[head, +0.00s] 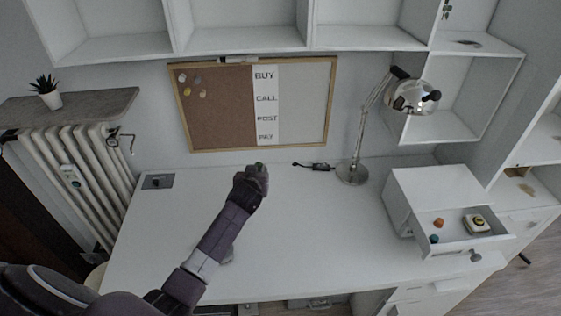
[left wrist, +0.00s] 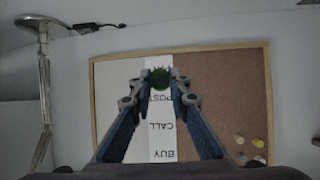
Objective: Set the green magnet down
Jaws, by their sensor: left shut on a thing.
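The green magnet (left wrist: 160,79) is a small dark green round piece between the fingertips of my left gripper (left wrist: 158,80) in the left wrist view. In the head view only a bit of green (head: 259,164) shows at the tip of my left gripper (head: 257,170). The gripper is shut on the magnet, at the far middle part of the white desk (head: 310,230), in front of the board (head: 217,110). I cannot tell whether the magnet touches anything besides the fingers. My right gripper is not in view.
The board has a cork half with several pale magnets and a strip (head: 265,100) reading BUY, CALL, POST, PAY. A desk lamp (head: 352,172) stands right of the gripper. An open drawer (head: 455,246) holds an orange and a teal piece. The desk's middle is clear.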

